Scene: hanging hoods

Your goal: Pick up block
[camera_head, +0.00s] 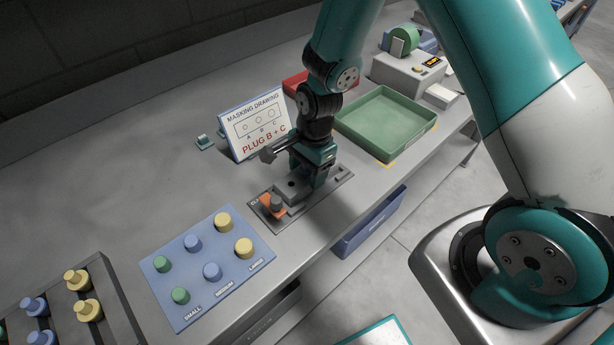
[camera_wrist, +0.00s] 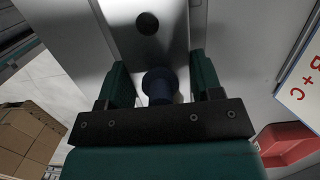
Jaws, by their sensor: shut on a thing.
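The block (camera_head: 292,189) is a grey metal piece with a dark round hole, at the fixture plate (camera_head: 327,202) near the bench's front edge. My gripper (camera_head: 318,172) comes down over its right part and hides much of it. In the wrist view the block (camera_wrist: 124,28) runs up the picture, with one open hole and a dark blue plug (camera_wrist: 159,86) in it. The fingers of my gripper (camera_wrist: 161,85) stand on both sides of the block, shut on it. I cannot tell whether the block touches the plate.
An orange part (camera_head: 267,211) sits at the plate's left end. A blue board (camera_head: 190,248) with coloured plugs is at left. The masking drawing sign (camera_head: 257,122) stands behind. A green tray (camera_head: 385,122) and a red bin (camera_head: 294,82) are beyond my gripper.

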